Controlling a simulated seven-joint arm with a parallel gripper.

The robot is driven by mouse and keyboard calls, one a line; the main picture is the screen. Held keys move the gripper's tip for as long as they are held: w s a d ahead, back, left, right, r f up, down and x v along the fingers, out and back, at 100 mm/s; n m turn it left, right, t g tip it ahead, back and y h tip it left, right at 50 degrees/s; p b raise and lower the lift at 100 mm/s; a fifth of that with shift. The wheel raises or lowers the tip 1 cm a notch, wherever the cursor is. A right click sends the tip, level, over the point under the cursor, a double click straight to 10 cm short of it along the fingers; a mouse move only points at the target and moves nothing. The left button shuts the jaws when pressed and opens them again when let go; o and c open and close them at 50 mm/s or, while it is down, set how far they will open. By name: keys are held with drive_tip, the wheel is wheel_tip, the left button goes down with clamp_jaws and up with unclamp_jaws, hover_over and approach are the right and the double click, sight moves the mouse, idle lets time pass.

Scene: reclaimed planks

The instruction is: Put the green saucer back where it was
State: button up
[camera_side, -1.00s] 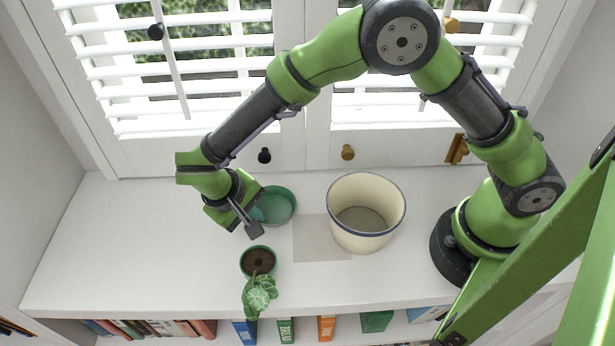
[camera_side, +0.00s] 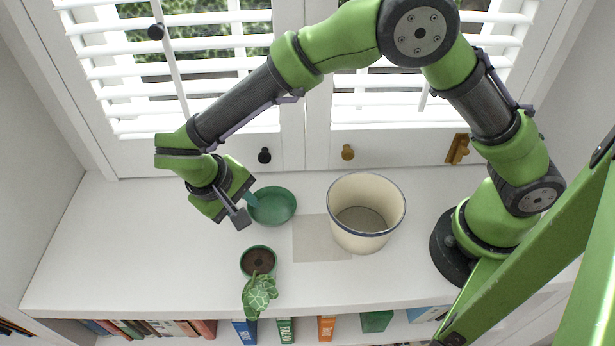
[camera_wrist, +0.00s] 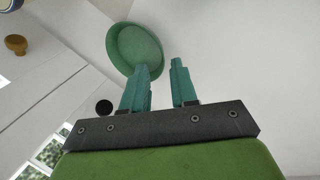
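The green saucer (camera_side: 273,207) lies on the white sill, left of a flat grey-beige square (camera_side: 311,240). In the wrist view the saucer (camera_wrist: 133,46) is beyond the finger on the left, which overlaps its near rim. My gripper (camera_side: 249,211) is just left of the saucer in the side view. In the wrist view my gripper (camera_wrist: 165,67) has its two teal fingers apart, with nothing visible held between them. Whether a finger touches the rim is unclear.
A cream pot with a dark rim (camera_side: 343,228) stands right of the saucer, partly over the square's corner. A small potted plant (camera_side: 259,288) is in front, near the sill edge. Shutters (camera_side: 225,72) rise behind. The sill's left side is clear.

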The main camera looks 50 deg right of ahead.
drive_tip(key=v, duration=0.7)
drive_tip(key=d+r+y, duration=0.2)
drive_tip(key=d+r, duration=0.5)
drive_tip(key=d, duration=0.1)
drive_tip(key=s+d+r+m+t+y, duration=0.2)
drive_tip(key=s+d+r+t, duration=0.1)
drive_tip(key=s+d, duration=0.3)
drive_tip(key=s+d+r+m+t+y, duration=0.2)
drive_tip(key=s+d+t, duration=0.2)
drive_tip(key=d, duration=0.6)
drive_tip(key=shift+s+d+r, duration=0.15)
drive_tip(key=shift+s+r, duration=0.25)
drive_tip(key=shift+s, duration=0.85)
